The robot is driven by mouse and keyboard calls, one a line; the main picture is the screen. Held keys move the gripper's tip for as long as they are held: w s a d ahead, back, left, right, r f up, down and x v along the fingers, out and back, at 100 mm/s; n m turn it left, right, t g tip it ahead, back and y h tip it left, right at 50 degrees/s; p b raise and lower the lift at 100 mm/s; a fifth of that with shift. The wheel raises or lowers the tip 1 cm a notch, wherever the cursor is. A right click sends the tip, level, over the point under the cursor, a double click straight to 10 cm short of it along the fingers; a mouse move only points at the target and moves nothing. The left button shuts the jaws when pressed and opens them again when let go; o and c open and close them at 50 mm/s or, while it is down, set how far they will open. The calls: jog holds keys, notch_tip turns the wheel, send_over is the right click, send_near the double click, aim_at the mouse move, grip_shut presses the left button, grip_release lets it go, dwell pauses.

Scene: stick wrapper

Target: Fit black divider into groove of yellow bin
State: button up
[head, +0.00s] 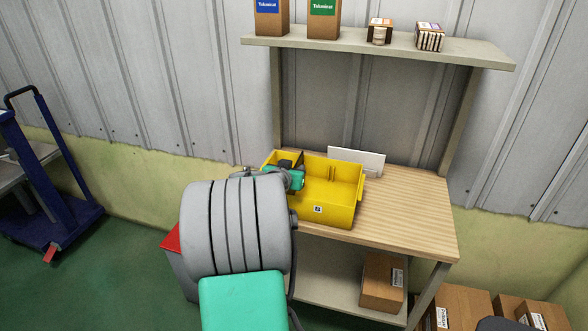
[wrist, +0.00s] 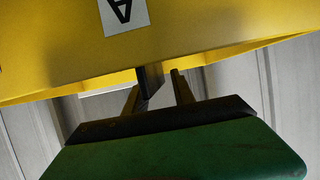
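The yellow bin (head: 335,205) stands on the wooden workbench. In the wrist view its yellow wall (wrist: 200,35) fills the top, with a white "A" label. My gripper (head: 298,178) is at the bin's left end, partly hidden by my arm. In the wrist view my gripper (wrist: 160,92) has its two fingers apart. A dark upright piece, apparently the black divider (wrist: 150,80), shows at the bin's edge between them, close to the left finger, with a gap to the right one. In the head view a dark edge shows by the gripper; the groove it meets is hidden.
A white panel (head: 357,161) stands behind the bin. The workbench (head: 415,215) is clear to the right. A shelf (head: 380,47) above holds several small packages. A cardboard box (head: 382,280) sits on the lower shelf. A blue cart (head: 50,200) is at the left.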

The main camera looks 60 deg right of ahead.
jog(key=v, duration=0.7)
jog(key=shift+a+b, duration=0.15)
jog(key=shift+b, duration=0.2)
jog(key=shift+r, duration=0.1)
